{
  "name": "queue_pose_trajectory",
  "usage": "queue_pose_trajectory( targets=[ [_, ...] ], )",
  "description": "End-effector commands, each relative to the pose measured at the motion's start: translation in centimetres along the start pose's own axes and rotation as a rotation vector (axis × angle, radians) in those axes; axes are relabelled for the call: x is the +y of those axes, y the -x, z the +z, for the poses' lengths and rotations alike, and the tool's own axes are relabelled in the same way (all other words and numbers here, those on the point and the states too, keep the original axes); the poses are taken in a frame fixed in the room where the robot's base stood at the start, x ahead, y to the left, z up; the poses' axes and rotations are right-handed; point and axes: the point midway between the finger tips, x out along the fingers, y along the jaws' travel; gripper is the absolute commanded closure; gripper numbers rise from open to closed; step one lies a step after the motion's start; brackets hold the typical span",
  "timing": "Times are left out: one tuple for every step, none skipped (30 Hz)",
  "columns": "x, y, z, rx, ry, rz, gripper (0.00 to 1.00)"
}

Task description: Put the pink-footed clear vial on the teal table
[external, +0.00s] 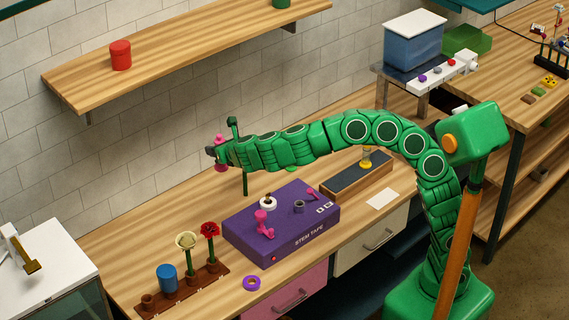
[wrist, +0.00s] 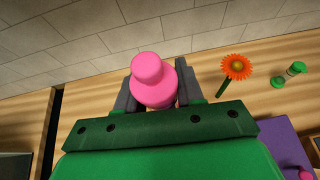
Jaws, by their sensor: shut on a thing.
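My gripper (external: 213,153) is shut on a pink thing (wrist: 153,80) with a narrow round top and a wider body below. The wrist view looks down on it between the two dark fingers. In the external view its pink top (external: 219,140) and pink lower part (external: 221,167) show above and below the fingers, held above the wooden counter. I see no clear part of it, so I cannot tell whether it is the pink-footed clear vial. A dark teal slab (external: 466,4) shows only as an edge at the top right; I cannot tell whether it is the teal table.
A purple stem tape box (external: 312,236) stands on the wooden counter (external: 115,246). A flower rack (external: 190,291) stands left of it. A yellow-footed clear vial (external: 366,160) stands on a dark-topped block. A wooden shelf (external: 190,52) is above. An orange flower (wrist: 236,68) shows right of my gripper.

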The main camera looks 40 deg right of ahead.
Motion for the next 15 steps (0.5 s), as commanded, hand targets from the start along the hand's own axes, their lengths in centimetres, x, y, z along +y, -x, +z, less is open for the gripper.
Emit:
queue_pose_trajectory(
  targets=[
    [1.3, 0.8, -0.4, -0.001, 0.001, 0.002, 1.0],
    [1.8, 1.2, -0.7, -0.001, -0.001, -0.002, 1.0],
    [2.5, 1.8, -1.1, -0.001, -0.003, -0.007, 1.0],
    [3.0, 2.3, -1.4, 0.0, -0.004, -0.012, 1.0],
    [3.6, 2.8, -1.6, 0.0, -0.005, -0.015, 1.0],
    [4.3, 3.4, -2.0, 0.0, -0.007, -0.018, 1.0],
    [4.9, 3.9, -2.3, 0.0, -0.009, -0.02, 1.0],
    [5.4, 4.4, -2.6, 0.0, -0.011, -0.023, 1.0],
    [6.0, 5.1, -3.0, 0.0, -0.012, -0.028, 1.0],
    [6.5, 5.6, -3.2, 0.0, -0.014, -0.032, 1.0],
    [7.0, 6.1, -3.5, 0.0, -0.015, -0.035, 1.0],
    [7.6, 6.8, -3.9, 0.0, -0.017, -0.038, 1.0],
    [8.2, 7.4, -4.2, -0.001, -0.019, -0.039, 1.0],
    [8.6, 8.0, -4.5, -0.001, -0.021, -0.042, 1.0],
    [9.2, 8.8, -4.9, -0.001, -0.023, -0.047, 1.0]
  ],
)
